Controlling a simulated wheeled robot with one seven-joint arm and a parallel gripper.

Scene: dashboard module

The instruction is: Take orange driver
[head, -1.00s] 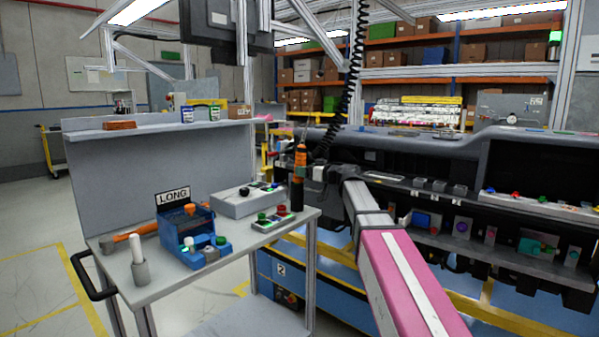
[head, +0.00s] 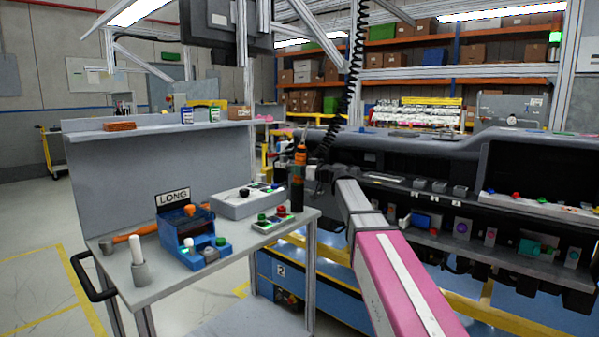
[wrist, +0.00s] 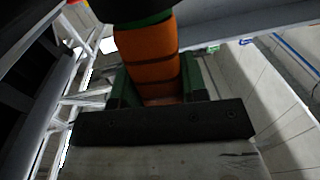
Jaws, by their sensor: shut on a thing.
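The orange driver (head: 300,156) is upright in the head view, with an orange and black upper part and a dark lower part. It stands out just above the right edge of the cart top; I cannot tell whether its lower end touches anything. My gripper (head: 307,172) reaches it from the right and is partly hidden behind it. In the wrist view the driver's orange body (wrist: 150,58) sits between the green fingers of my gripper (wrist: 156,88), which is shut on it. The driver's ends are cut off in that view.
The cart top (head: 165,285) holds a blue bin (head: 190,240) marked LONG, a grey box (head: 240,203), a button panel (head: 272,222) and an orange-handled hammer (head: 135,235). A black coiled cord (head: 352,80) hangs behind the driver. The dashboard module (head: 450,150) stands at right.

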